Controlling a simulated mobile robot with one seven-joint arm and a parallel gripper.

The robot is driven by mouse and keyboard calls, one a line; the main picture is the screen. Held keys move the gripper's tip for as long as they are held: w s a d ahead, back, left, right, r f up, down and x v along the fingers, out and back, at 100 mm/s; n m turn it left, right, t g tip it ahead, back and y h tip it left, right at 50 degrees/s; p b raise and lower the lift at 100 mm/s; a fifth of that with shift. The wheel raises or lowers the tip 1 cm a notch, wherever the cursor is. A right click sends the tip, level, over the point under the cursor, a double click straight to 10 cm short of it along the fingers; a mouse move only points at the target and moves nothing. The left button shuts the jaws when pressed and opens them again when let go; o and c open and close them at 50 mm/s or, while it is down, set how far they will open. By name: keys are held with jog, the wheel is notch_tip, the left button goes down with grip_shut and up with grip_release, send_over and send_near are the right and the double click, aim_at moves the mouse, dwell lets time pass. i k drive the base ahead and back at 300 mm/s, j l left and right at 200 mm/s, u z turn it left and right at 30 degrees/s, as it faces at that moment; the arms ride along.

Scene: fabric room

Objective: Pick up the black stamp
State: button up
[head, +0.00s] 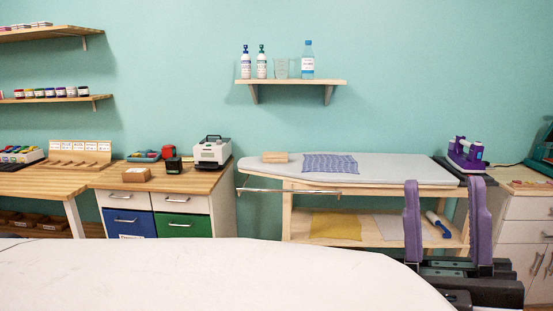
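A small black block-like object, which looks like the black stamp (174,165), sits on the wooden top of the drawer cabinet (128,180) at the left. It stands just in front of a red object (168,152) and left of a white-and-grey machine (212,152). My gripper (447,185) is at the lower right. Its two purple fingers point up, wide apart, with nothing visibly held between them. It is far to the right of the stamp and apart from it.
A white rounded surface (200,275) fills the foreground. An ironing board (390,169) with a patterned blue cloth (330,163) and a wooden block (275,157) stands behind it. A wall shelf (290,82) holds bottles.

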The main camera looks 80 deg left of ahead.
aim_at(174, 165)
jog(key=j+u, duration=0.1)
jog(key=u, duration=1.25)
jog(key=j+u, duration=0.2)
jog(key=u, duration=0.2)
jog(key=j+u, duration=0.2)
jog(key=u, duration=0.15)
jog(key=i+j+u, duration=0.1)
jog(key=u, duration=0.3)
jog(key=i+j+u, duration=0.35)
jog(key=j, duration=0.15)
jog(key=i+j+u, duration=0.3)
jog(key=j, duration=0.15)
jog(key=k, duration=0.05)
